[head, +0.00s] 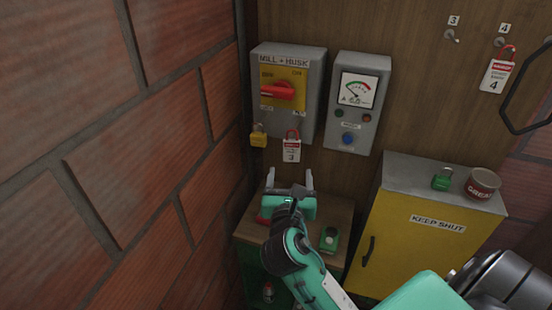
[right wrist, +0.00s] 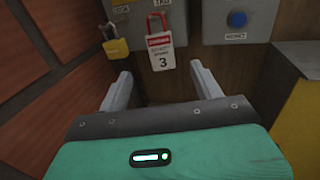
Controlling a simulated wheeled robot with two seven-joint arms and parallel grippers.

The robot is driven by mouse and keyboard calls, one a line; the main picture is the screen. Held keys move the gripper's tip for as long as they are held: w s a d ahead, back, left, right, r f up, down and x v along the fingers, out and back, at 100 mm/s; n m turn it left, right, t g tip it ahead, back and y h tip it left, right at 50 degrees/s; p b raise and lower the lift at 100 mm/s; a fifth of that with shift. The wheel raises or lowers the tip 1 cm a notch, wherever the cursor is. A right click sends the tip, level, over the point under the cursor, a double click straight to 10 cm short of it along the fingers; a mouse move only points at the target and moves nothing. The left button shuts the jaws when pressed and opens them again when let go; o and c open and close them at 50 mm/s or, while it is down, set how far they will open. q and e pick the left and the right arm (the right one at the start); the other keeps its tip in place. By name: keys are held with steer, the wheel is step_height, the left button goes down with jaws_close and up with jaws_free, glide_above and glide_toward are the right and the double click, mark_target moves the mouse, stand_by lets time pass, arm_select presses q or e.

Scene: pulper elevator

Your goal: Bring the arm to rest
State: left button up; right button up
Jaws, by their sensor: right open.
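My right gripper (head: 290,183) is open and empty in the head view. It is above the small wooden table and below the grey MILL + HUSK switch box (head: 313,105). In the right wrist view its two fingers (right wrist: 164,90) stand apart with nothing between them. A red padlock with a white tag marked 3 (head: 292,149) hangs at the box's lower edge, beyond the fingertips; it also shows in the right wrist view (right wrist: 161,50). A yellow padlock (head: 258,136) hangs left of it. The red switch handle (head: 278,91) lies about level. My left gripper is not in view.
A brick wall (head: 110,140) stands close on the left. The wooden table (head: 342,215) holds a green object (head: 329,239) and a partly hidden red one. A yellow cabinet (head: 400,245) at right carries a green padlock (head: 442,180) and a grease tin (head: 482,184). A meter box (head: 357,105) hangs above.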

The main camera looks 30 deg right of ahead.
steer(key=s+a+f+m+g+y, duration=0.1)
steer(key=s+f+m+g+y, duration=0.2)
steer(key=s+f+m, duration=0.35)
steer(key=s+a+f+m+g+y, duration=0.1)
steer(key=s+f+m+g+y, duration=0.2)
steer(key=f+m, duration=0.55)
steer(key=s+a+f+m+g+y, duration=0.2)
steer(key=s+a+f+m+g, duration=0.15)
steer(key=s+m, duration=0.25)
steer(key=s+a+f+m+g+y, duration=0.2)
steer(key=s+f+m+y, duration=0.1)
steer(key=s+f+m, duration=0.3)
step_height(320, 180, down, 31)
steer(key=g+b, duration=0.1)
steer(key=s+d+f, duration=0.2)
steer(key=s+f, duration=0.8)
steer(key=s+d+f+g+b, duration=0.1)
steer(key=s+d+f, duration=0.1)
steer(key=s+f, duration=0.8)
steer(key=shift+f+h+b, duration=0.3)
steer(key=shift+f, duration=0.3)
